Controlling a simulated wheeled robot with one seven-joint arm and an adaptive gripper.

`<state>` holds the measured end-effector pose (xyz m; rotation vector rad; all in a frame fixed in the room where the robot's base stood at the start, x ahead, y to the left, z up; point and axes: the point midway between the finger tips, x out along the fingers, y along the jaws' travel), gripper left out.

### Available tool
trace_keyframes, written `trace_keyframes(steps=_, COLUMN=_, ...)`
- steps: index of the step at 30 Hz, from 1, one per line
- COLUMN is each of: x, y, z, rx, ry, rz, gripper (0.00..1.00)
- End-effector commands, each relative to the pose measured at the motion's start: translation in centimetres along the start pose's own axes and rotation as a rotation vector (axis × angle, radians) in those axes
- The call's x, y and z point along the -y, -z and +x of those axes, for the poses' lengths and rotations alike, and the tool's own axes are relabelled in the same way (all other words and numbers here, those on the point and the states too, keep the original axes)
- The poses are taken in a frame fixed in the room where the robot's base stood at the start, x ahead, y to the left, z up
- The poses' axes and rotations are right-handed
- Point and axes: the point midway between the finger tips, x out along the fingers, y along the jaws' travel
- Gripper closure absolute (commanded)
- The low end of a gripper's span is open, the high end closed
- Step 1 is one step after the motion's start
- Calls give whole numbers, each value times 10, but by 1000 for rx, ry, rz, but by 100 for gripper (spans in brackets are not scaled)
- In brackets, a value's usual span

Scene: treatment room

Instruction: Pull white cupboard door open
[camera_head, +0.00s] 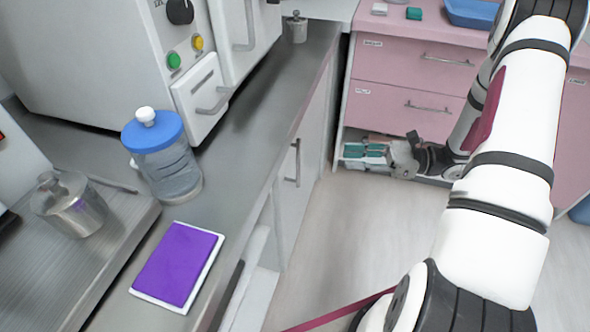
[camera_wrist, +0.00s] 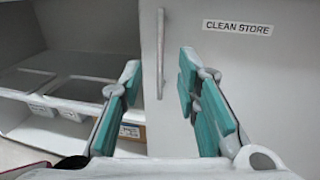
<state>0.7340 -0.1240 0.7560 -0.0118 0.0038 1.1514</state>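The white cupboard door (camera_head: 313,140) is under the grey worktop in the head view and looks shut. Its upright metal bar handle (camera_head: 297,163) is near the door's near edge. In the wrist view the door (camera_wrist: 245,85) carries a "CLEAN STORE" label (camera_wrist: 237,27), and its handle (camera_wrist: 161,52) shows in the gap between the fingers. My gripper (camera_wrist: 160,78) is open and empty, with teal pads on both fingers. In the head view my gripper (camera_head: 402,158) is out over the floor, to the right of the handle and apart from it.
Open shelves with boxes (camera_wrist: 82,92) are left of the door. Pink drawers (camera_head: 410,90) stand behind my arm, with a low shelf of packets (camera_head: 365,152). A blue-lidded jar (camera_head: 168,160) and a purple pad (camera_head: 180,262) are on the worktop. Floor before the door is clear.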

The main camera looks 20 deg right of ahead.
Motion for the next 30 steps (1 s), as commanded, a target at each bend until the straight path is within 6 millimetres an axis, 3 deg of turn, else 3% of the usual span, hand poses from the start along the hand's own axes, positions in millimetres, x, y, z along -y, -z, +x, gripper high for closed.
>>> trace_keyframes(steps=7, x=2, y=4, z=16, rx=12, ry=12, rz=9, gripper=70)
trace_keyframes(steps=21, x=2, y=3, z=104, rx=10, ry=8, rz=7, gripper=70)
trace_keyframes(steps=30, x=3, y=3, z=134, rx=9, ry=10, rz=7, gripper=70)
